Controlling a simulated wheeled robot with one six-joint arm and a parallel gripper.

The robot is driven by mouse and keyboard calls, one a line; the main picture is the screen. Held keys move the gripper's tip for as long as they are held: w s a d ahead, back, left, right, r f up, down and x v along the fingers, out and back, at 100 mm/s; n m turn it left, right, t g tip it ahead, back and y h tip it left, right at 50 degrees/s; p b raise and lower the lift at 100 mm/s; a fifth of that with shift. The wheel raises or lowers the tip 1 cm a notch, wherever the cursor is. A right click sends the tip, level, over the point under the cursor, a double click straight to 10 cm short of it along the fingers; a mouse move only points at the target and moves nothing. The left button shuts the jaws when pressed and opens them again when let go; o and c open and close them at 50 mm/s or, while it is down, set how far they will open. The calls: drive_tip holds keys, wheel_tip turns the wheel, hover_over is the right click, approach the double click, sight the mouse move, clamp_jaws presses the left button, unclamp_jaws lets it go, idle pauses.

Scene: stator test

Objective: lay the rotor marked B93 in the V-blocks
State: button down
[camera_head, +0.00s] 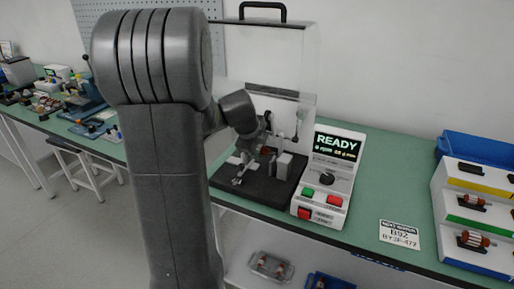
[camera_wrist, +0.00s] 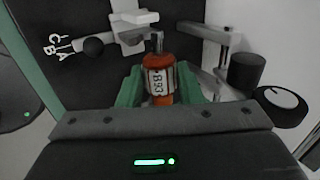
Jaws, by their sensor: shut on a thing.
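The rotor marked B93 (camera_wrist: 158,84) has orange ends, a pale label and a metal shaft. In the wrist view it sits between the green fingers of my gripper (camera_wrist: 160,90), which is shut on it. In the head view my gripper (camera_head: 264,146) is over the black base of the test machine (camera_head: 228,184), and a bit of red shows there. A pale support (camera_wrist: 132,36) is close to the shaft's far end, and a grey one (camera_wrist: 215,38) stands to the right. I cannot tell whether the shaft touches a V-block; the near shaft end is hidden.
The machine's clear cover (camera_head: 300,60) is raised. Its control panel (camera_head: 330,175) reads READY. A white card (camera_head: 400,235) lies on the green bench. A stepped rack (camera_head: 475,215) with several rotors stands at right. Trays (camera_head: 270,266) sit on the shelf below.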

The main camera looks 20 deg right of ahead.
drive_tip(key=shift+f+b, duration=1.2)
drive_tip(key=shift+b, duration=0.65)
idle(0.5)
drive_tip(key=c, duration=0.9)
unclamp_jaws()
drive_tip(key=shift+r, duration=0.1)
drive_tip(key=v, duration=1.3)
drive_tip(key=shift+s+a+r+p, duration=0.1)
drive_tip(key=shift+r+p, duration=0.15)
drive_tip(key=shift+p, duration=0.15)
